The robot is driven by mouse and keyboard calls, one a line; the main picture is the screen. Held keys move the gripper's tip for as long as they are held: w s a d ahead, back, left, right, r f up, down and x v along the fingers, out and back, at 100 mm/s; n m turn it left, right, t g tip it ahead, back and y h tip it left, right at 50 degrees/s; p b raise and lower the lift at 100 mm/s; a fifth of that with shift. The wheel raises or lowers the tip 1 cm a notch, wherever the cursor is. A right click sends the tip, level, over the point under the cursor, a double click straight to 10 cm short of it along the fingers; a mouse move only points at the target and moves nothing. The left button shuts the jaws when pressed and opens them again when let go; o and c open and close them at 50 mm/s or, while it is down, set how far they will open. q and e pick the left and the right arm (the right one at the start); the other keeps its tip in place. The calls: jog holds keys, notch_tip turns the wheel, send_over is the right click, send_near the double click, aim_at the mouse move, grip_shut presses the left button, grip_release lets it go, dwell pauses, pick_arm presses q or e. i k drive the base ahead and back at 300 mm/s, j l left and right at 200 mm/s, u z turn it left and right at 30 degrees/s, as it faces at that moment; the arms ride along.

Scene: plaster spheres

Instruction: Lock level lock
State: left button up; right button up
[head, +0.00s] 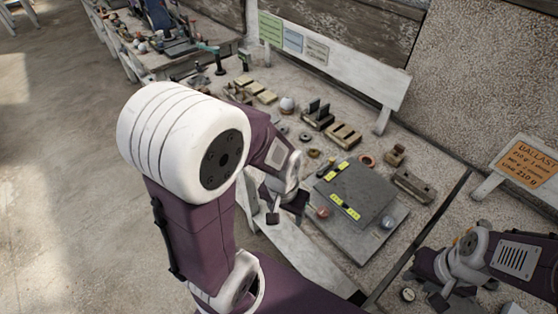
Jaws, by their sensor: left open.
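A dark grey square plate (356,192) with yellow labelled strips lies on a larger grey base (383,222) on the bench. I cannot tell which part is the lock or the level. A small reddish ball (323,212) sits at the plate's left edge and a grey sphere (387,222) at its right corner. My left gripper (285,210) is open, just left of the plate and apart from it as far as I can see; its fingers are small and dark. My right gripper (440,299) is low at the right, mostly hidden by its own wrist, so its jaws are unclear.
Behind the plate stand wooden slotted blocks (343,136), a dark upright holder (318,115), a white sphere (287,104) and small rings (314,153). An orange ballast sign (530,161) leans at the right. A small round dial (407,295) lies near my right gripper.

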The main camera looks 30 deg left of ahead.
aim_at(332, 159)
jog(key=j+u, duration=0.35)
jog(key=i+z, duration=0.1)
jog(key=z, duration=0.25)
jog(key=j+z, duration=0.1)
jog(key=z, duration=0.3)
jog(key=i+j+z, duration=0.1)
jog(key=z, duration=0.25)
